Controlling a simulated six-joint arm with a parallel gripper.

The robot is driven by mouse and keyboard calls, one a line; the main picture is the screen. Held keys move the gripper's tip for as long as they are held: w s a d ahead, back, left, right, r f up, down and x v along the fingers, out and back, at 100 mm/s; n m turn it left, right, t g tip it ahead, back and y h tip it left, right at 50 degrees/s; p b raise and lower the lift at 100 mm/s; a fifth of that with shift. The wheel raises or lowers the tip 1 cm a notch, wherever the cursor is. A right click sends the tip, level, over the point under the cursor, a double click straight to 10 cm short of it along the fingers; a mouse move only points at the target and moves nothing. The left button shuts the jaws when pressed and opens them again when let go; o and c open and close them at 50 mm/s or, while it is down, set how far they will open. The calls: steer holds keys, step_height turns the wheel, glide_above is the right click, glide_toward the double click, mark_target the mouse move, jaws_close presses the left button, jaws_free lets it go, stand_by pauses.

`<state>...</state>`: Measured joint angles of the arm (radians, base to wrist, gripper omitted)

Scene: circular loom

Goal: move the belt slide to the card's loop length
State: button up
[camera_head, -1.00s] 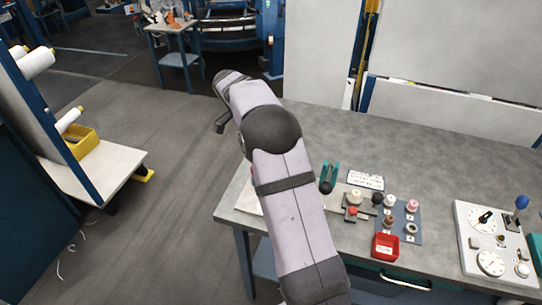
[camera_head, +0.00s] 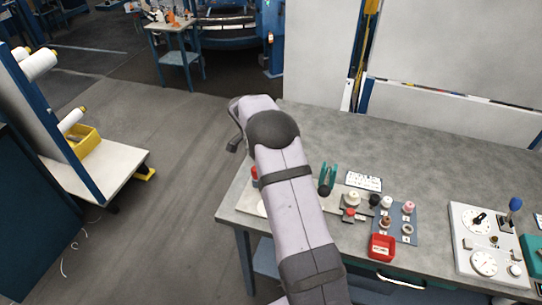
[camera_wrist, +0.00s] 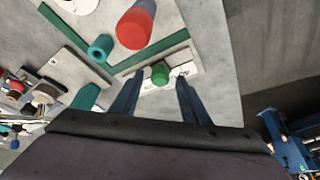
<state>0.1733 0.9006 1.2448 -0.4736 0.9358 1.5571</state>
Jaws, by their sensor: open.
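In the wrist view my gripper (camera_wrist: 158,82) is open, its two blue fingers on either side of a green knob (camera_wrist: 160,73). I cannot tell whether they touch it. The knob, likely the belt slide, stands on a white marked plate (camera_wrist: 184,70) beside a teal strip (camera_wrist: 165,45). A red cylinder (camera_wrist: 135,27) and a teal ring-ended post (camera_wrist: 101,47) stand beyond. In the head view a white printed card (camera_head: 364,181) lies on the bench; its text is too small to read. My arm hides the gripper and knob there.
Spools on a blue-grey mat (camera_head: 410,220), a red bin (camera_head: 382,247) and a dial panel (camera_head: 480,240) stand on the bench (camera_head: 440,160) to the right. A teal fork (camera_head: 327,179) rises close beside my arm. The bench's back middle is clear.

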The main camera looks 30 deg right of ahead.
jaws_close()
stand_by(1.4)
